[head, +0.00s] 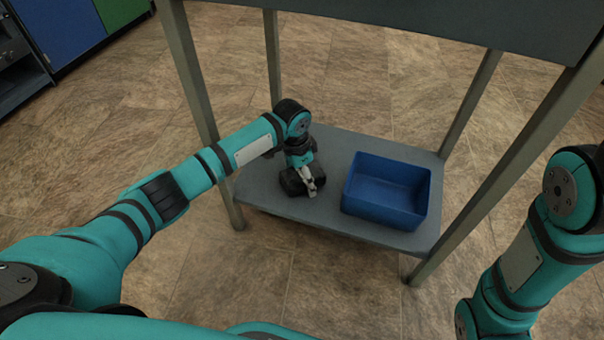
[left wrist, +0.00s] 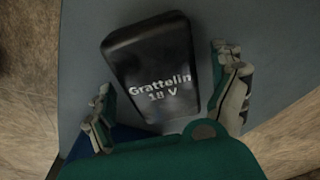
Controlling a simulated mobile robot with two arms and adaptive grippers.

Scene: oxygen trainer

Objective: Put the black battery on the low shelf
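The black battery (left wrist: 155,65), with "Grattolin 18 V" printed in white on it, lies between the two fingers of my left gripper (left wrist: 170,100) in the left wrist view. The fingers are apart, with a small gap showing on each side of the battery. In the head view the battery (head: 291,183) appears to rest on the left part of the grey low shelf (head: 338,147). My left gripper (head: 311,185) reaches down over it and partly hides it. My right arm shows at the lower right of the head view, but its gripper is out of frame.
A blue bin (head: 387,218) stands on the right part of the low shelf, close to the battery. It looks empty. Metal table legs (head: 196,75) rise at the shelf's corners, and a dark top (head: 460,18) spans above. Bare shelf shows behind the battery.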

